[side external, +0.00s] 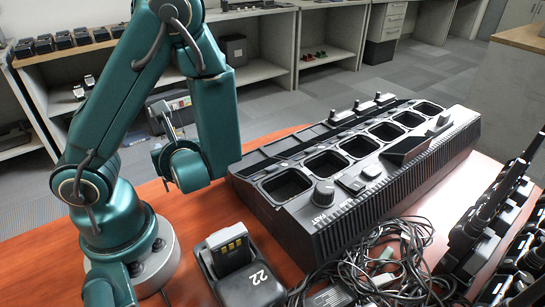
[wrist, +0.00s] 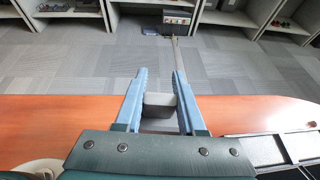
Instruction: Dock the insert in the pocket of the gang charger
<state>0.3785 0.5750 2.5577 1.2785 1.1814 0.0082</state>
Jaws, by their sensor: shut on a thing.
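The gang charger (side external: 335,215) is a long black unit on the orange-brown table, with a row of several open pockets on top. A knob and lettering sit at its near end. Part of a black unit, likely its edge, shows at lower right in the wrist view (wrist: 280,150). My gripper (wrist: 160,78) is shut on a grey block (wrist: 160,99), which I take to be the insert. A thin rod or strip extends beyond it. Most of the held thing is hidden. In the side view my gripper (side external: 172,140) is left of the charger, above the table and apart from it.
A small black charger (side external: 252,286) marked 22, with a battery-like piece (side external: 229,247) in it, stands at the near edge. Tangled black cables (side external: 385,265) lie in front of the gang charger. Several radios (side external: 480,215) stand at right. Shelves (side external: 265,70) line the back.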

